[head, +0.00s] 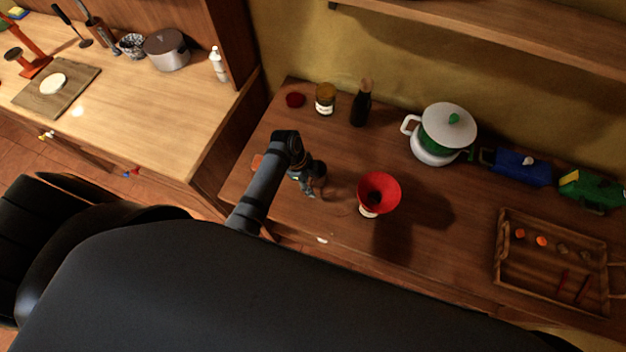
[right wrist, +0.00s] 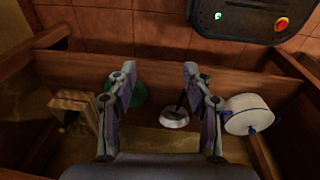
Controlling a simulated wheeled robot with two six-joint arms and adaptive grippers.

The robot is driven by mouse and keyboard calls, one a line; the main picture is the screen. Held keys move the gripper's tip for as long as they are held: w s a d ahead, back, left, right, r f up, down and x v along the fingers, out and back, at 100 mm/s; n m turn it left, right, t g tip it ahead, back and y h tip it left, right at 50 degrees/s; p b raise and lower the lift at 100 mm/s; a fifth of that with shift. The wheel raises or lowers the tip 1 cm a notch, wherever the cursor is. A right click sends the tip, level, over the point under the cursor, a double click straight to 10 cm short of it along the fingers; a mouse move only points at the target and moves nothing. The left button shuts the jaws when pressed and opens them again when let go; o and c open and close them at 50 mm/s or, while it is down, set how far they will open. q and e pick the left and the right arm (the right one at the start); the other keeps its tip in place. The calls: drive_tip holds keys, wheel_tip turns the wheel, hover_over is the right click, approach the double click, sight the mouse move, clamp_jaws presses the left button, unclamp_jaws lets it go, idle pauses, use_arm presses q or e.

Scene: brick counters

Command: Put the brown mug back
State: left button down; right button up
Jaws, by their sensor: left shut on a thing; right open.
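My left gripper (head: 308,183) is low over the brown counter (head: 340,155), left of a red funnel-shaped thing. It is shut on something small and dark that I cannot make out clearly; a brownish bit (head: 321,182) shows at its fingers. Whether this is the brown mug, I cannot tell. My right gripper (right wrist: 157,75) is open and empty in the right wrist view, above an open wooden compartment.
A red funnel-shaped thing (head: 379,190) stands right of my left gripper. A jar (head: 325,99), dark bottle (head: 361,106), white-lidded pot (head: 447,128) and wooden tray (head: 507,267) are around. The compartment holds a white pot (right wrist: 247,112), wooden block (right wrist: 72,108) and green thing (right wrist: 139,94).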

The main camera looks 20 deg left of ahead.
use_arm(q)
drive_tip(key=c, duration=1)
unclamp_jaws()
drive_tip(key=shift+s+f, duration=0.15)
drive_tip(key=shift+s, duration=0.3)
drive_tip(key=shift+c, duration=0.2)
drive_tip(key=shift+o, duration=1.2)
drive_tip(key=shift+s+a, duration=0.1)
drive_tip(key=shift+s, duration=0.15)
drive_tip(key=shift+r, duration=0.2)
drive_tip(key=shift+w, duration=0.1)
drive_tip(key=shift+w+a+r, duration=0.1)
drive_tip(key=shift+a+r, duration=0.05)
drive_tip(key=shift+r, duration=0.2)
drive_tip(key=b+v, duration=0.2)
drive_tip(key=v, duration=0.9)
drive_tip(key=shift+r, duration=0.1)
use_arm(e)
drive_tip(key=shift+s+a+f, duration=0.1)
drive_tip(key=shift+s+f, duration=0.75)
drive_tip(key=shift+f, duration=0.2)
